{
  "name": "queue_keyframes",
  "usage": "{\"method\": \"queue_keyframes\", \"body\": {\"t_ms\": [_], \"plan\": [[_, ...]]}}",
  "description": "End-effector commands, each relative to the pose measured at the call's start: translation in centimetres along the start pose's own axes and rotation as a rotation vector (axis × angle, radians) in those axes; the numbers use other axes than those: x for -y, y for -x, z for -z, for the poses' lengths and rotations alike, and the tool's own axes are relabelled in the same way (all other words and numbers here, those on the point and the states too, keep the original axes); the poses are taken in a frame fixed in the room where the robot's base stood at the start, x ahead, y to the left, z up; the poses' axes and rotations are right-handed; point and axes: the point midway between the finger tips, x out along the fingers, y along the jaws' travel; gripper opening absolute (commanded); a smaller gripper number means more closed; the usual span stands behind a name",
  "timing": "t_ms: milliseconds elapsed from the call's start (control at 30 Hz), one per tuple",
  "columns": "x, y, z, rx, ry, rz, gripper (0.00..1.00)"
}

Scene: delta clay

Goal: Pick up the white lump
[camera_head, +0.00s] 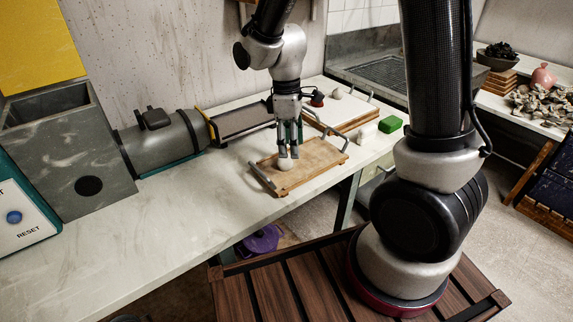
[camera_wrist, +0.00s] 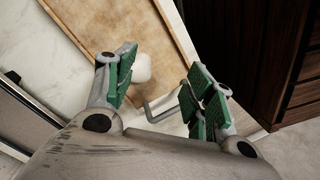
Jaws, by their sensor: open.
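The white lump (camera_head: 285,163) is small and rounded and sits on the wooden tray (camera_head: 310,165) on the pale bench. My gripper (camera_head: 289,150) points down just above it in the head view, its fingers apart. In the wrist view the lump (camera_wrist: 143,68) shows beside the left green-padded finger, which hides part of it. My gripper (camera_wrist: 160,84) holds nothing there. I cannot tell whether a finger touches the lump.
The tray has raised metal handles (camera_head: 262,176) at its ends. A green block (camera_head: 390,124) and a white roll (camera_head: 367,133) lie right of it. A grey cylindrical machine (camera_head: 165,140) stands left. The bench front is clear.

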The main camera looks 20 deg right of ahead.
Motion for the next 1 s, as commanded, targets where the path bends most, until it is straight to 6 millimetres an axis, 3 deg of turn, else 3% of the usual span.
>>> {"method": "queue_keyframes", "body": {"t_ms": [100,300,567,800,1000], "plan": [[-1.7,0.3,2.1,-0.052,0.185,-0.049,0.54],[-2.5,0.5,3.0,-0.079,0.372,-0.089,0.54],[-2.6,-2.4,3.0,-0.075,0.393,-0.086,0.54],[-3.1,-6.0,2.9,-0.074,0.391,-0.086,0.54],[-3.2,-7.2,3.1,-0.077,0.391,-0.09,0.54]]}}
